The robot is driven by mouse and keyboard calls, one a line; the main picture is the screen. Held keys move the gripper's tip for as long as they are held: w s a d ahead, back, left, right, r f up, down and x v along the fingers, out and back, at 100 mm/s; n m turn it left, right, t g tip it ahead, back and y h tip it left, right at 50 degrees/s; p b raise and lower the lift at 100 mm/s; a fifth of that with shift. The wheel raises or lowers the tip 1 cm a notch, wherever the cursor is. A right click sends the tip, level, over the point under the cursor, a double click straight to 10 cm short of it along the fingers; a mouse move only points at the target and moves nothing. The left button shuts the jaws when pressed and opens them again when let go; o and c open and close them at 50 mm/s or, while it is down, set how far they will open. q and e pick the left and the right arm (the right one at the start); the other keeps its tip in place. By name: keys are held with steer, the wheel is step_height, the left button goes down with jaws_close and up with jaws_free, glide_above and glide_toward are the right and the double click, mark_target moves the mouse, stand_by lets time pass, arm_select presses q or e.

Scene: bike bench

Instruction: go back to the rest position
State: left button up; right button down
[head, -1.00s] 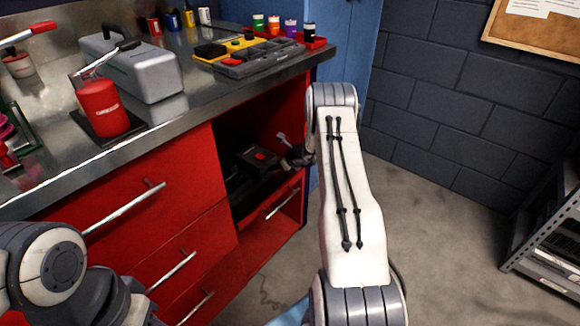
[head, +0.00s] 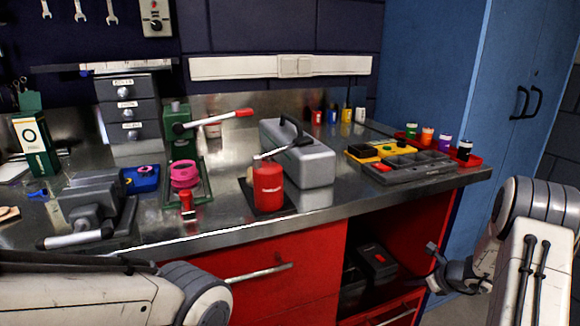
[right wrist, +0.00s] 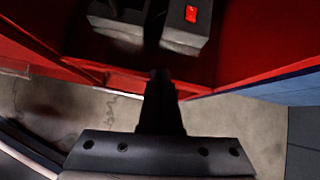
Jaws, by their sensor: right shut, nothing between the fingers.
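My right gripper (head: 431,264) is at the right side of the open red cabinet compartment (head: 342,290), below the bench top. In the right wrist view my right gripper (right wrist: 160,76) has its fingers together, with nothing between them. A black case with a red patch (head: 373,262) sits inside the compartment, to the left of the gripper in the head view. The case also shows in the right wrist view (right wrist: 186,36), apart from the fingertips. A pale link of my left arm shows at the lower left; its gripper is out of view.
The metal bench top (head: 345,203) carries a grey toolbox (head: 312,165), a red can (head: 269,186), a parts tray (head: 412,167) and a vise (head: 90,208). A closed red drawer (head: 265,250) is left of the compartment. A blue cabinet (head: 440,70) stands behind on the right.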

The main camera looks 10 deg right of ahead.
steer(key=s+a+r+n+g, duration=0.2)
steer(key=s+a+r+n, duration=0.25)
steer(key=a+n, duration=0.4)
steer(key=s+a+r+n+g, duration=0.3)
steer(key=s+a+n, duration=0.2)
steer(key=a+n, duration=0.35)
steer(key=s+a+r+n+g+h, duration=0.1)
steer(key=s+a+r+n, duration=0.4)
steer(key=s+a+n, duration=0.6)
steer(key=s+a+r+n+g+h, duration=0.15)
steer(key=s+a+r+n, duration=0.25)
steer(key=s+a+n, duration=0.7)
step_height(320, 180, up, 26)
steer(key=s+d+p, duration=0.1)
steer(key=d+p, duration=0.1)
steer(key=p, duration=2.3)
steer(key=shift+s+d+m+y+p, duration=0.2)
steer(key=shift+s+m+y+p, duration=0.1)
steer(key=shift+s+y, duration=0.1)
steer(key=shift+r, duration=0.1)
